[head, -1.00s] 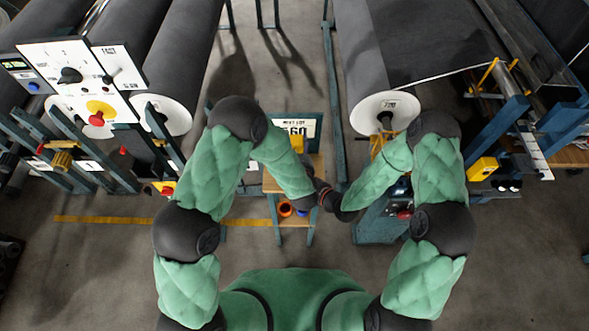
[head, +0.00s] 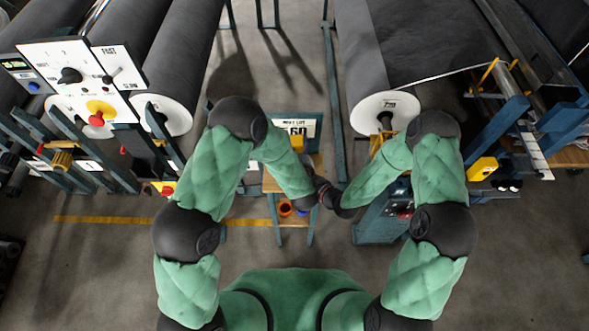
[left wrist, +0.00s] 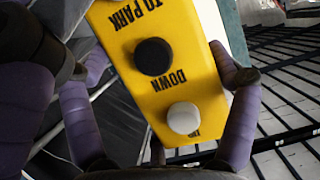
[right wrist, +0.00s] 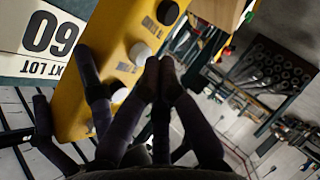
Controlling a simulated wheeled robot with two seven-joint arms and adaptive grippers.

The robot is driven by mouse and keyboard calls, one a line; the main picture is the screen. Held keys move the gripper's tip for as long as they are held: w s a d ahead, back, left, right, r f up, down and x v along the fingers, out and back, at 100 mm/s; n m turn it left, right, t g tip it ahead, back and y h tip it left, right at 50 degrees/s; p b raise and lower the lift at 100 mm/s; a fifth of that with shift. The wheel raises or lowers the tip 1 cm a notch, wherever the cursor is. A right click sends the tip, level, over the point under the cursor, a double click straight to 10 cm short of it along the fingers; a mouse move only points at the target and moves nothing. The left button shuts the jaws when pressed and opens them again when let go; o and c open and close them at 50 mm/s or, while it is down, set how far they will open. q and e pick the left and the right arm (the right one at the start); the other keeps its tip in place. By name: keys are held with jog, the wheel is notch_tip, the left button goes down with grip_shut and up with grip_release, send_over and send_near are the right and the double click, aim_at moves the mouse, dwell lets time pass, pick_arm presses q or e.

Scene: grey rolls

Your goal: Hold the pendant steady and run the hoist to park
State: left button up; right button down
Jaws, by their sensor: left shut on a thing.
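The yellow pendant (left wrist: 165,85) fills the middle of the left wrist view, with a black button (left wrist: 153,56), a white button (left wrist: 183,117) and lettering "TO PARK" and "DOWN". My left gripper (left wrist: 158,58) is shut on it, one finger along each side. In the right wrist view the pendant (right wrist: 90,65) slants, its button face turned right. My right gripper (right wrist: 160,68) has its fingertips together, close beside a white button (right wrist: 140,54); I cannot tell if they touch it. In the head view my left gripper (head: 325,192) is small and partly hidden by the arms.
A sign reading "60" (head: 297,126) stands behind a small wooden stand (head: 270,183). Large grey rolls (head: 170,60) lie left and right. A control panel (head: 80,72) with a red-and-yellow button is at left. Blue frames (head: 378,218) stand close by at right.

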jog(key=shift+w+r, duration=0.1)
jog(key=shift+w, duration=0.75)
dwell(0.3)
jog(key=shift+w+r, duration=0.15)
jog(key=shift+r, duration=0.05)
dwell(1.7)
dwell(2.2)
jog(key=s, duration=0.2)
jog(key=shift+s, duration=0.4)
jog(key=shift+s+f, duration=0.1)
jog(key=shift+s, duration=0.05)
jog(key=shift+s+d+f, duration=0.1)
jog(key=shift+s, duration=1.15)
jog(key=shift+s+d, duration=0.1)
jog(key=shift+s, duration=1.1)
